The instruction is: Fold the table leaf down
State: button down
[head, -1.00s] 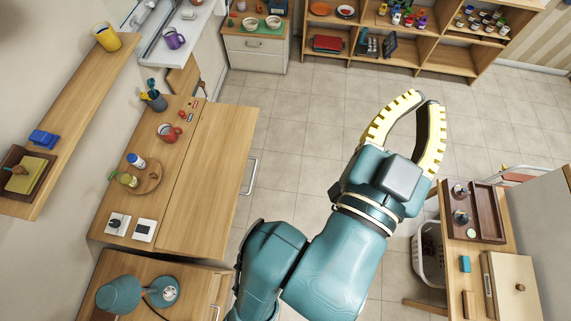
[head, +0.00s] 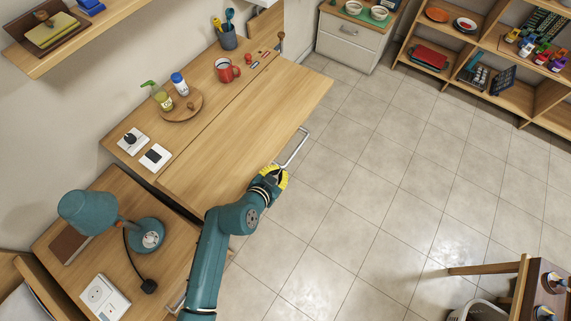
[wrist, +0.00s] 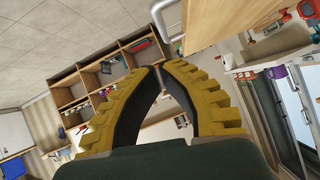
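The table leaf (head: 250,125) is a light wood panel along the front of the wall counter. It is raised, about level with the counter and joined along a dark seam. A silver bar handle (head: 293,150) stands off its outer edge. My gripper (head: 277,178), with yellow ribbed fingers, is beside the near end of that handle, by the leaf's outer edge. In the wrist view the fingertips (wrist: 157,70) come together with nothing seen between them. The silver handle (wrist: 166,22) and the wooden leaf (wrist: 215,22) lie just beyond the tips. What supports the leaf underneath is hidden.
On the counter (head: 208,82) stand a red mug (head: 227,71), a round board with bottles (head: 183,105) and a utensil cup (head: 228,38). A teal lamp (head: 90,215) stands on the lower desk at left. The tiled floor (head: 370,180) beside the leaf is clear.

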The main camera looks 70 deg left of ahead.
aim_at(285, 167)
jog(key=w+a+f+b, duration=0.1)
jog(key=f, duration=0.1)
jog(key=w+a+f+b, duration=0.1)
jog(key=f, duration=0.1)
jog(key=w+a+f, duration=0.1)
jog(key=a+f, duration=0.1)
jog(key=shift+w+a+f+b, duration=0.1)
jog(key=shift+w+f+b, duration=0.05)
jog(key=shift+w+b, duration=0.25)
jog(key=shift+f, duration=0.3)
jog(key=shift+a+f, duration=0.1)
jog(key=shift+a, duration=0.05)
